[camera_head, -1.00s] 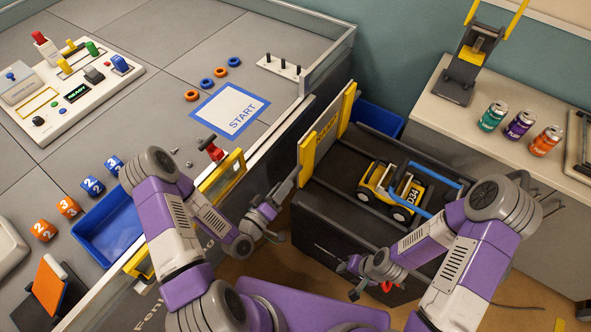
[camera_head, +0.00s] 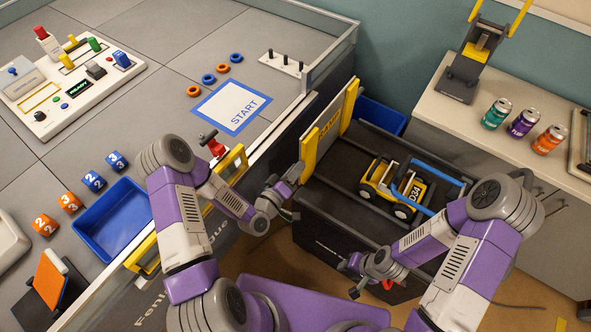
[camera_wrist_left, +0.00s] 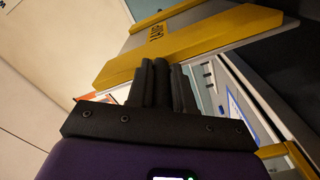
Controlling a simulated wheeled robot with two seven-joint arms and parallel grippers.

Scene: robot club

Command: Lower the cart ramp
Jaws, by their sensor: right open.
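The cart ramp (camera_head: 331,120), a grey panel with yellow edge strips and lettering, stands raised at the left end of the black cart (camera_head: 340,215). In the left wrist view, the ramp's yellow strip (camera_wrist_left: 215,38) crosses just beyond my fingers. My left gripper (camera_head: 292,178) is at the ramp's lower near corner, fingers together, with nothing visible between them; it also shows in the left wrist view (camera_wrist_left: 163,82). I cannot tell whether it touches the ramp. My right gripper (camera_head: 347,279) is open and empty in front of the cart.
A yellow toy vehicle (camera_head: 385,182) marked D34 sits on the cart beside a blue bar (camera_head: 437,172). The grey table (camera_head: 160,95) with a START mat (camera_head: 232,107) lies left of the cart. A counter (camera_head: 430,110) with several cans stands to the right.

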